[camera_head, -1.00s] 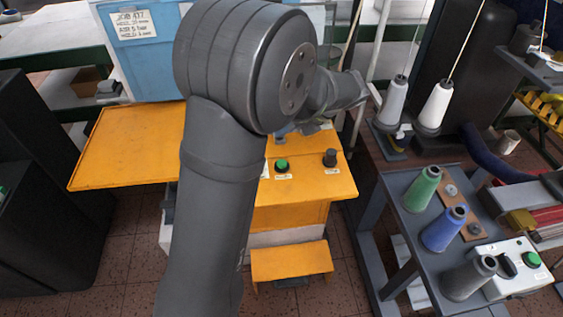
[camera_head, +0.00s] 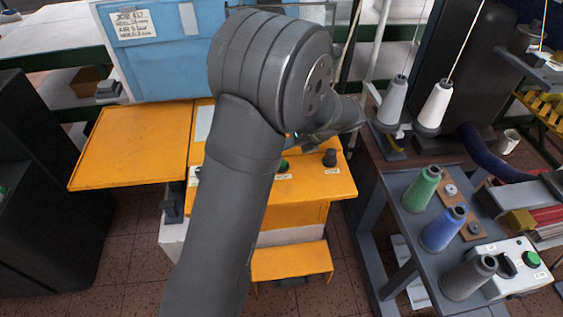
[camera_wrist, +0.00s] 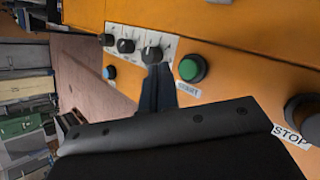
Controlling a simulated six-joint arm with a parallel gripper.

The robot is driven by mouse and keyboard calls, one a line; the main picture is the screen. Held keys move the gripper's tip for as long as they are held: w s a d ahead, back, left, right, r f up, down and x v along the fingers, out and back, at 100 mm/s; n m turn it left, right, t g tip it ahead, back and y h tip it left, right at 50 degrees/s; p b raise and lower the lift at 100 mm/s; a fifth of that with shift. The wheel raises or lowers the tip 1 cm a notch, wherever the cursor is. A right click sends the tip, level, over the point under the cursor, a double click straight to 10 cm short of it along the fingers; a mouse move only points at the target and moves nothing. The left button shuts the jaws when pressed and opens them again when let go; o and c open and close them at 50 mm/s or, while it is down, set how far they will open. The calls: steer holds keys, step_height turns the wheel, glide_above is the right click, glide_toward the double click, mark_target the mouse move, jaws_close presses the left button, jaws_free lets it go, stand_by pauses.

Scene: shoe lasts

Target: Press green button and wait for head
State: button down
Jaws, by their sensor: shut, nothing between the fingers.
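The green button (camera_wrist: 192,68) has a dark collar and a START label, and sits on the orange machine panel (camera_wrist: 235,50) in the wrist view. In the head view the green button (camera_head: 283,165) is partly covered by my arm. My gripper (camera_wrist: 158,72) shows in the wrist view as dark fingers, shut and empty. Its tips appear beside the green button, on the knob side; I cannot tell their height above the panel. No head can be made out clearly.
A dark STOP button (camera_wrist: 303,112) and black knobs (camera_wrist: 151,54) flank the green button. A grey cart (camera_head: 398,205) with thread cones and another green button (camera_head: 531,259) stands at the right. An orange side table (camera_head: 130,145) is at the left.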

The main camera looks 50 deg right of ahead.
steer(key=shift+f, duration=1.65)
stand_by(0.8)
steer(key=shift+f, duration=0.45)
steer(key=shift+f, duration=0.5)
stand_by(0.7)
steer(key=shift+r, duration=0.95)
steer(key=shift+r, duration=2.5)
